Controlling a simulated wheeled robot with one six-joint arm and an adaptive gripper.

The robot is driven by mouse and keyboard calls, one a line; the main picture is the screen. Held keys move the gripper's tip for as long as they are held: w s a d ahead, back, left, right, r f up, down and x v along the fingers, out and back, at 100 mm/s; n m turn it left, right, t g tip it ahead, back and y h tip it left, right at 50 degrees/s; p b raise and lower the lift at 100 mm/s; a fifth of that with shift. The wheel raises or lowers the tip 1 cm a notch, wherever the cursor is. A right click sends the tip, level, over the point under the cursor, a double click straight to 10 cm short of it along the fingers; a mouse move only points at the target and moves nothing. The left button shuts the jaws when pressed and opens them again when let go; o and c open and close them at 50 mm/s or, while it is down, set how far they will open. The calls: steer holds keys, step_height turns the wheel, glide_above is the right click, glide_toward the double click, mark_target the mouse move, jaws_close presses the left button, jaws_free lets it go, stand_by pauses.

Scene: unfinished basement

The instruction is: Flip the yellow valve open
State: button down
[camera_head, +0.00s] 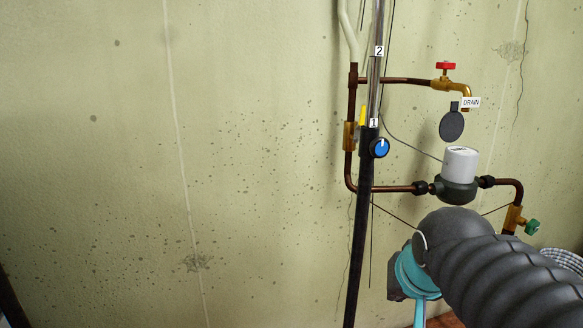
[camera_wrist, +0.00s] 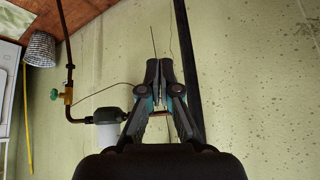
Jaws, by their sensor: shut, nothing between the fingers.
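The yellow valve handle (camera_head: 362,115) is a small upright lever on a brass body (camera_head: 349,136), in the copper pipe just left of the black vertical pipe in the head view. I cannot make out the yellow handle in the wrist view, where my gripper and wrist cover part of the pipework. My gripper (camera_wrist: 159,65) is shut and empty, its fingers side by side. It is left of the dark vertical pipe in the wrist view. The fingers cannot be made out in the head view, where my arm is at the lower right.
A blue knob (camera_head: 380,148) is close to the right of the yellow handle. A red-handled drain tap (camera_head: 446,66), a white-capped meter (camera_head: 460,163) and a green-handled valve (camera_head: 532,227) are further right. A wicker basket (camera_wrist: 40,48) stands at the wall. The wall at left is clear.

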steer(key=s+f+n+g+b, duration=0.2)
steer(key=s+f, duration=0.6)
steer(key=f, duration=0.2)
steer(key=w+d+r+m+t+y+b, duration=0.1)
steer(key=w+d+r+m+y+b, duration=0.2)
steer(key=w, duration=0.5)
steer(key=w+d+r+m+t+b, duration=0.1)
steer(key=w+d+r+m, duration=0.2)
steer(key=w, duration=0.6)
steer(key=w+d+r+m+t+y+b, duration=0.2)
steer(key=w+d+m, duration=0.25)
steer(key=w, duration=0.35)
steer(key=w+d+r+m+t+y+b, duration=0.15)
steer(key=w+d+r+t, duration=0.25)
steer(key=w+r, duration=0.6)
step_height(320, 180, up, 14)
steer(key=a+t+y, duration=0.2)
steer(key=t+y, duration=0.1)
steer(key=w+a+p, duration=0.1)
steer(key=w+a, duration=0.5)
steer(key=a, duration=0.2)
steer(key=shift+w+a+r+m+y+p, duration=0.3)
steer(key=shift+a+r+m+y, duration=0.05)
steer(key=shift+a+m, duration=0.05)
